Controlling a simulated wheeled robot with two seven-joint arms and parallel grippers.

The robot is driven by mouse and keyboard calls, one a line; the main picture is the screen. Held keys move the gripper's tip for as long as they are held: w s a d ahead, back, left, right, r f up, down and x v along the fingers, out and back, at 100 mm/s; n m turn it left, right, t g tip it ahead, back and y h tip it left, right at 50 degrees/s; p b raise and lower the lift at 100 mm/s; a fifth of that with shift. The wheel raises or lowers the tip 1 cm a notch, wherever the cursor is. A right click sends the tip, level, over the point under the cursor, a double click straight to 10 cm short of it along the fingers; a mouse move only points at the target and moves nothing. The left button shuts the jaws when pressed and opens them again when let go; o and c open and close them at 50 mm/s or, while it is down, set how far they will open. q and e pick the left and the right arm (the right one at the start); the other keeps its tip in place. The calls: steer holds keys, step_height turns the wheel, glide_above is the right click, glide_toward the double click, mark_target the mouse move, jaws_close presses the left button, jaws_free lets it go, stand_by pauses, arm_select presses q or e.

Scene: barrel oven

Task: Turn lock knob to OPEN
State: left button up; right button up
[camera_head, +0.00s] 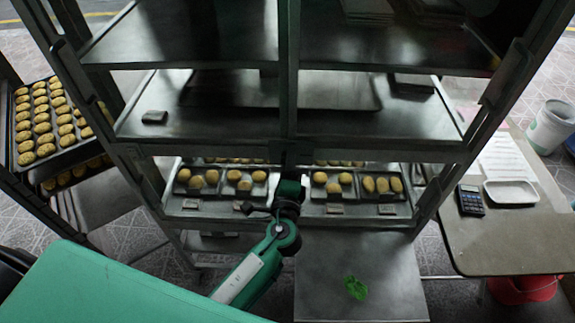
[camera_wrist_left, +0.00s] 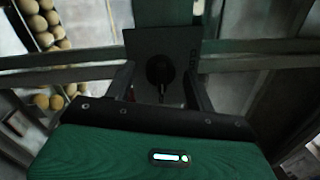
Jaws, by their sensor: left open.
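The lock knob (camera_wrist_left: 160,70) is a dark round knob on a dark plate (camera_wrist_left: 138,43) in the left wrist view. A short stem points down from it. My left gripper (camera_wrist_left: 160,88) is open, with one finger on each side of the knob and visible gaps between. In the head view my left gripper (camera_head: 289,180) is at the middle upright of the oven's front, and the knob is hidden there behind the gripper and arm. My right gripper is not in view.
Oven shelves behind the glass hold trays of buns (camera_head: 240,182). A bun rack (camera_head: 48,122) stands at left. At right a table (camera_head: 505,235) holds a calculator (camera_head: 471,200) and a white tray (camera_head: 511,192). A red bucket (camera_head: 525,290) is below it.

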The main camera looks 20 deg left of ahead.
arm_select(q)
steer(key=b+v, duration=0.5)
steer(key=v, duration=0.8)
steer(key=shift+s, duration=0.35)
